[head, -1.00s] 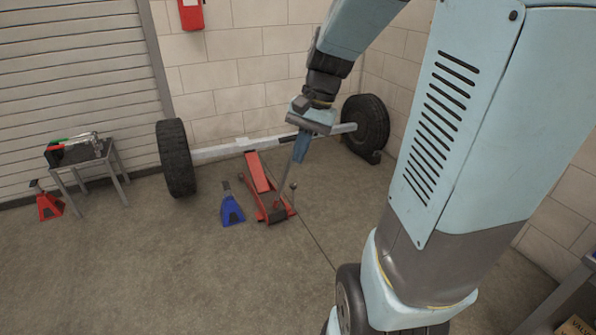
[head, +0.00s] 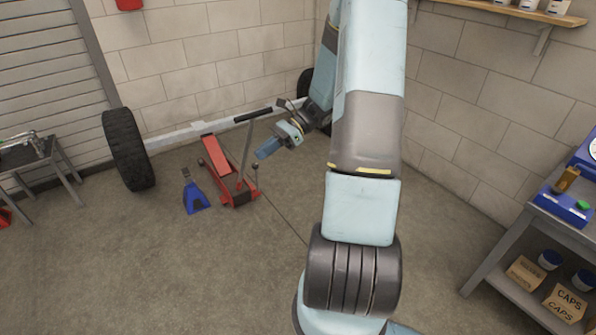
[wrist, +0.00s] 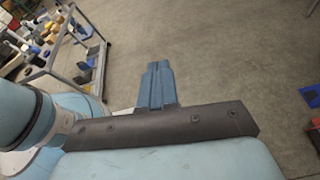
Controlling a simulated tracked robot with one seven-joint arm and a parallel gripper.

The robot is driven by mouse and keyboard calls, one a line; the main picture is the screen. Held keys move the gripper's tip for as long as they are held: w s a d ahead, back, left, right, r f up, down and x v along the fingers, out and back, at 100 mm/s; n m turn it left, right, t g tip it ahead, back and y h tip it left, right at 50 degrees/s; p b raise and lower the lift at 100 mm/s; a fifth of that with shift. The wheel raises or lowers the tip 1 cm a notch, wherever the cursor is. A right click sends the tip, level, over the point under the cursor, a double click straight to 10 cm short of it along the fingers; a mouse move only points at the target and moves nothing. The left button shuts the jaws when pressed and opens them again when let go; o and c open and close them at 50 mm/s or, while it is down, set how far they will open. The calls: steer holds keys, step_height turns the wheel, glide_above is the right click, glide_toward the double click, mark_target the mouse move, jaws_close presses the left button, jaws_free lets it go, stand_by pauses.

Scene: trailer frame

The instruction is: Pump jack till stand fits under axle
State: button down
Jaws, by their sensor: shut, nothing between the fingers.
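The red floor jack (head: 224,168) stands on the floor in front of the axle (head: 190,133), its grey handle (head: 246,152) rising steeply. A black bar (head: 253,115) shows at the handle's top. The blue stand (head: 195,196) is upright on the floor, left of the jack and out in front of the axle. My gripper (head: 262,153) is shut and empty, just right of the handle, pointing down and left. Its closed blue fingers (wrist: 157,75) show in the wrist view over bare floor. Whether the jack's saddle touches the axle is too small to tell.
A tyre (head: 128,148) stands at the axle's left end; the right tyre (head: 304,82) is mostly behind my arm. A small table (head: 65,172) is at left, a workbench (head: 520,235) with boxes at right. The floor in front is clear.

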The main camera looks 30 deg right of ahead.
steer(key=d+f+m+t+h, duration=0.4)
steer(key=d+f+m+t, duration=0.2)
steer(key=f+m+t, duration=0.2)
steer(key=d+f+m+t+h, duration=0.4)
steer(key=d+f+m+t, duration=0.3)
steer(key=f+m, duration=0.6)
steer(key=d+f+m+t+h, duration=0.4)
steer(key=d+f+m+t, duration=0.3)
steer(key=f+m, duration=0.3)
steer(key=m+t, duration=0.1)
steer(key=m, duration=0.2)
steer(key=shift+w+f+t+h, duration=0.2)
steer(key=shift+w+t+h, duration=0.05)
steer(key=shift+t+h, duration=0.15)
steer(key=shift+w+r, duration=0.1)
steer(key=x, duration=1.3)
steer(key=shift+w, duration=0.35)
steer(key=shift+r, duration=0.15)
